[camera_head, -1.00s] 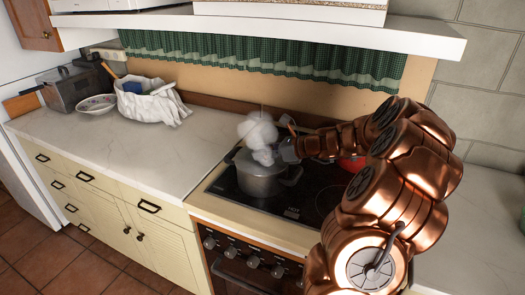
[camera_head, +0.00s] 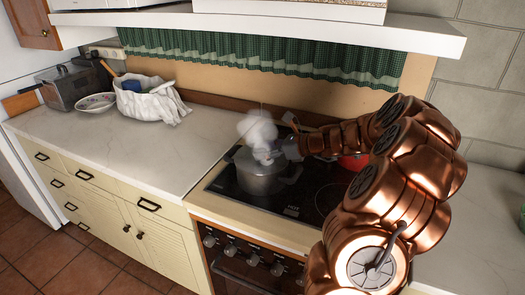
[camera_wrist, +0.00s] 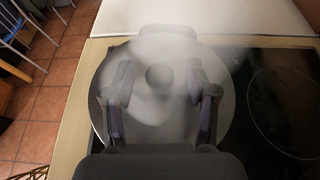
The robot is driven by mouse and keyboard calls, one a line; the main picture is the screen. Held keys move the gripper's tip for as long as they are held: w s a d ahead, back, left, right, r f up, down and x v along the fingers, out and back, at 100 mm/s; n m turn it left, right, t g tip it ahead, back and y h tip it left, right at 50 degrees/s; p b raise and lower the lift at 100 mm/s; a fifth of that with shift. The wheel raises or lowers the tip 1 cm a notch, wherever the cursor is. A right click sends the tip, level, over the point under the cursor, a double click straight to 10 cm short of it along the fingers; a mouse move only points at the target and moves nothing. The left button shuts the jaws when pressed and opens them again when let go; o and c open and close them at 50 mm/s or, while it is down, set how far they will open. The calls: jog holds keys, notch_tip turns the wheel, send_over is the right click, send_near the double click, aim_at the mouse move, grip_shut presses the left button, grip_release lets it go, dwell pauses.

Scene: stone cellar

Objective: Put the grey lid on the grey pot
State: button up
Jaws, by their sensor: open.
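The grey pot (camera_head: 262,182) stands on the stove's black hob, with pale steam over its top. In the wrist view the round grey lid (camera_wrist: 225,90) lies over the pot, with its dark round knob near the middle of the picture. A pot handle (camera_wrist: 168,30) shows at its far edge. Steam blurs the lid, so I cannot tell exactly how it sits on the rim. My gripper (camera_wrist: 162,92) is open, its two fingers on either side of the knob with gaps to it. In the head view my gripper (camera_head: 280,153) is at the pot's upper right, partly veiled by steam.
A red pot (camera_head: 352,163) stands behind my arm on the hob (camera_head: 300,205). The counter (camera_head: 120,150) left of the stove is mostly clear. A cloth-lined basket (camera_head: 150,105), a bowl (camera_head: 95,103) and a metal toaster (camera_head: 75,88) stand at its back. A white shelf (camera_head: 330,32) hangs above.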

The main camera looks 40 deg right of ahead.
jog(key=v, duration=1.1)
jog(key=shift+w+r, duration=0.1)
jog(key=s+a+n+g, duration=0.3)
jog(key=a+n, duration=0.2)
jog(key=a, duration=0.4)
jog(key=s+a+f+n+g, duration=0.1)
jog(key=s+a+n+g, duration=0.3)
jog(key=a, duration=0.6)
jog(key=s+a+n+g, duration=0.1)
jog(key=a+n+g, duration=0.1)
jog(key=a+n, duration=0.55)
jog(key=s+a+f+n+g+h, duration=0.35)
jog(key=s+a+n, duration=0.3)
jog(key=s, duration=0.45)
jog(key=s+d+f+n+h, duration=0.1)
jog(key=s+d+n+h, duration=0.1)
jog(key=s+n, duration=0.4)
jog(key=s+g+h, duration=0.1)
jog(key=s, duration=0.2)
jog(key=shift+s+d+n+h, duration=0.2)
jog(key=shift+d+n+h, duration=0.1)
jog(key=shift+d+h, duration=0.05)
